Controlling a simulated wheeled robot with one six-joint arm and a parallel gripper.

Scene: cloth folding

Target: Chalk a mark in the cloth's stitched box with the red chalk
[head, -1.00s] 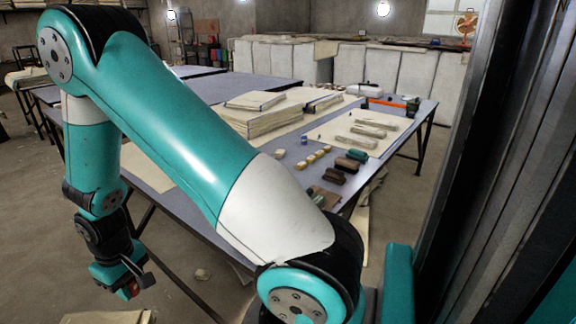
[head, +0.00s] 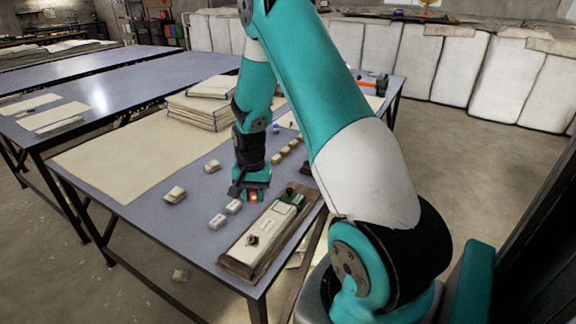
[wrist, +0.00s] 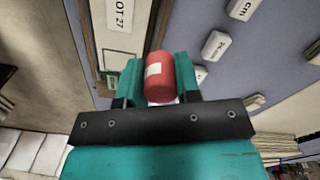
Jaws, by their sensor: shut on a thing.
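My gripper (head: 252,194) points down over the near part of the blue-grey table (head: 150,213), between small pale blocks and a wooden board. It is shut on the red chalk (wrist: 161,78), a short red cylinder with a pale label, seen between the fingers in the wrist view. A bit of the chalk also shows in the head view (head: 254,198). A large cream cloth (head: 125,157) lies flat on the table to the left of my gripper. I cannot make out a stitched box on it.
Small labelled white blocks (head: 217,221) lie beside my gripper, with others further left. The wooden board (head: 262,240) with a pale plate lies along the near edge. A stack of folded cloths (head: 200,108) stands further back. The table's front left corner is clear.

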